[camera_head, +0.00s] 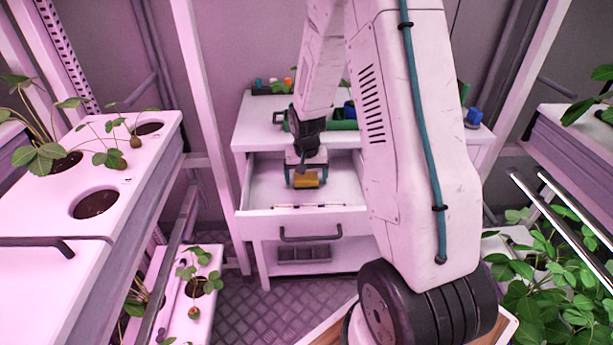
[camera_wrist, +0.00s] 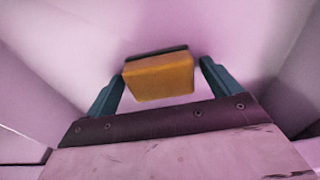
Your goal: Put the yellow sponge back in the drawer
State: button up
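The yellow sponge (camera_head: 307,181) is inside the pulled-out white drawer (camera_head: 256,200), low over or on its floor; I cannot tell which. In the wrist view the sponge (camera_wrist: 160,79), with a dark strip along its far edge, sits between the two teal fingers. My gripper (camera_head: 306,175) points down into the drawer. In the wrist view, the fingers of my gripper (camera_wrist: 163,70) stand wide, with a narrow gap to the sponge on the right and little or no gap on the left. The gripper looks open around the sponge.
A thin pen-like item (camera_head: 308,206) lies near the drawer's front. A green tray (camera_head: 343,125) and small items stand on the cabinet top (camera_head: 253,128). Plant racks flank the cabinet on the left (camera_head: 140,178) and right (camera_head: 566,146). The drawer floor beside the sponge is clear.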

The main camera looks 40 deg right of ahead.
aim_at(306, 179)
notch_tip(306, 179, up, 12)
jog(key=s, duration=0.1)
jog(key=s+a+r+n, duration=0.3)
jog(key=s+a+r, duration=0.8)
jog(key=r, duration=0.1)
jog(key=s+a+r+n, duration=0.2)
jog(key=s+a, duration=0.1)
jog(key=s, duration=0.5)
jog(key=s+a+r+n, duration=0.1)
jog(key=s+a+r, duration=0.1)
jog(key=s, duration=0.6)
jog(key=shift+s+a+r+n+y, duration=0.3)
jog(key=shift+a+n+y, duration=0.1)
jog(key=shift+a, duration=0.35)
